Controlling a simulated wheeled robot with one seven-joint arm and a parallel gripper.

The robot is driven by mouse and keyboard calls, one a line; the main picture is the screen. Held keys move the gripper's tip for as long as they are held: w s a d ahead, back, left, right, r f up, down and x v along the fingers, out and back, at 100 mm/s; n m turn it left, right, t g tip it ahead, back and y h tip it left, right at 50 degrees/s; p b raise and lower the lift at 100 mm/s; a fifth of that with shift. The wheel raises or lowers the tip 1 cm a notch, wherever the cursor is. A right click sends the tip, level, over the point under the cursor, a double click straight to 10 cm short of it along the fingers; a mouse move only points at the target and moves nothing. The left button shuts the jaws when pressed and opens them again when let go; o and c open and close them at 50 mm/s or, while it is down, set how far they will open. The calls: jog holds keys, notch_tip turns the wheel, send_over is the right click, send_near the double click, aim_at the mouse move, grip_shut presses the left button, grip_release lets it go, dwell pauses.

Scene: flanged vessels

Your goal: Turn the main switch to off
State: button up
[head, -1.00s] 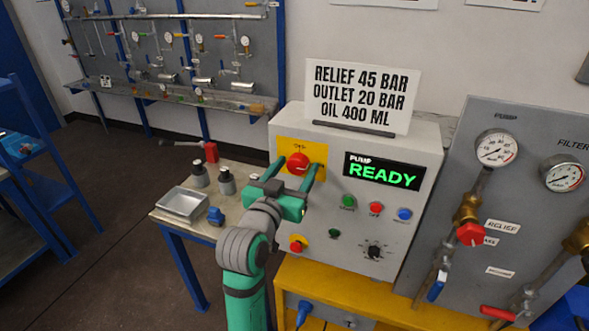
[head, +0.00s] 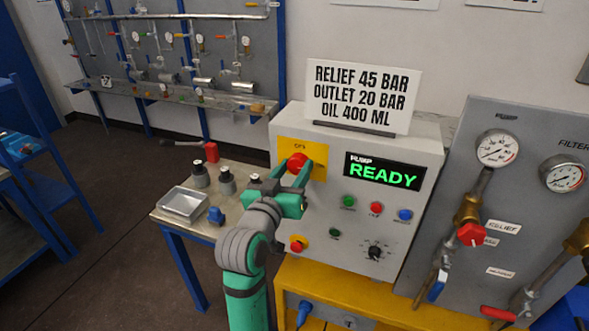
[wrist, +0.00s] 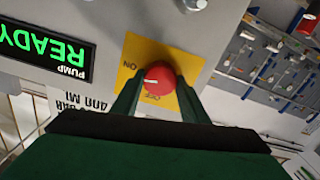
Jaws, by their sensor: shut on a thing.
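The main switch is a red knob (head: 297,163) on a yellow plate (head: 318,152) at the upper left of the grey control box. In the wrist view the knob (wrist: 158,84) carries a white mark pointing left, on the side of the word ON. The OFF label sits at the knob's edge nearest my gripper, partly hidden. My gripper (head: 293,174) is shut on the knob, with one green finger on each side of it. The wrist view also shows my gripper's fingers (wrist: 157,88) touching the knob.
The display (head: 382,172) reads PUMP READY. Buttons, a small selector (head: 375,252) and a second red knob (head: 298,244) lie below. A sign (head: 362,92) stands on the box. A side table (head: 240,200) with a tray (head: 183,204) is at left. Gauges and valves are at right.

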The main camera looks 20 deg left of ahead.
jog(key=n, duration=1.1)
jog(key=shift+n, duration=0.4)
jog(key=shift+f+n, duration=0.1)
jog(key=shift+n, duration=1.8)
jog(key=shift+a, duration=0.1)
jog(key=o, duration=1.1)
jog(key=shift+c, duration=0.2)
